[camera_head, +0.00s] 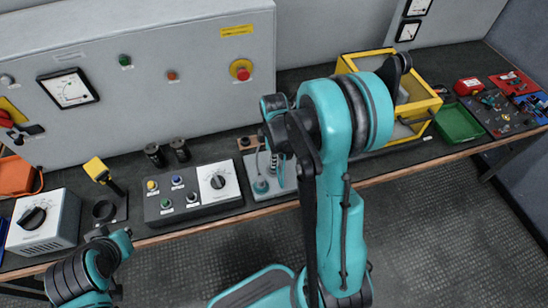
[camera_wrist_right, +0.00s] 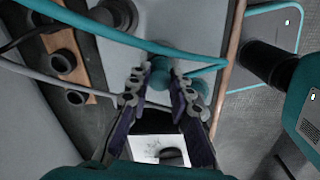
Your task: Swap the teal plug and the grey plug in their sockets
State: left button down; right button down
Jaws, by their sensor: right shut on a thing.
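My right gripper (camera_wrist_right: 158,82) is shut on the teal plug (camera_wrist_right: 160,72) in the right wrist view, and the fingers hide part of it. A teal cable (camera_wrist_right: 120,37) loops past the fingertips. A thin grey cable (camera_wrist_right: 40,77) runs in from the left, but I cannot make out the grey plug. A wooden strip (camera_wrist_right: 85,55) with dark round sockets (camera_wrist_right: 62,62) lies left of the fingers. In the head view the wooden block (camera_head: 247,143) shows beside my right arm, which hides much of this spot. My left gripper is not clearly in view; only my left arm shows at lower left.
A grey button box (camera_head: 193,195) and a dial box (camera_head: 44,221) stand left on the bench. A yellow frame (camera_head: 428,105) and green tray (camera_head: 459,124) stand right. The cabinet (camera_head: 150,75) closes off the back. The wooden bench edge (camera_wrist_right: 229,60) runs along the front.

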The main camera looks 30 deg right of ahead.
jog(key=shift+f+b, duration=0.35)
jog(key=shift+f, duration=0.15)
jog(key=c, duration=1.3)
grip_release()
notch_tip(320, 180, up, 12)
jog(key=s+a+r+m+t, duration=0.4)
jog(key=s+a+m+t, duration=0.3)
jog(key=s+a+m, duration=0.3)
jog(key=shift+s+a+r+m, duration=0.35)
jog(key=shift+s+m, duration=0.2)
jog(key=shift+m, duration=0.65)
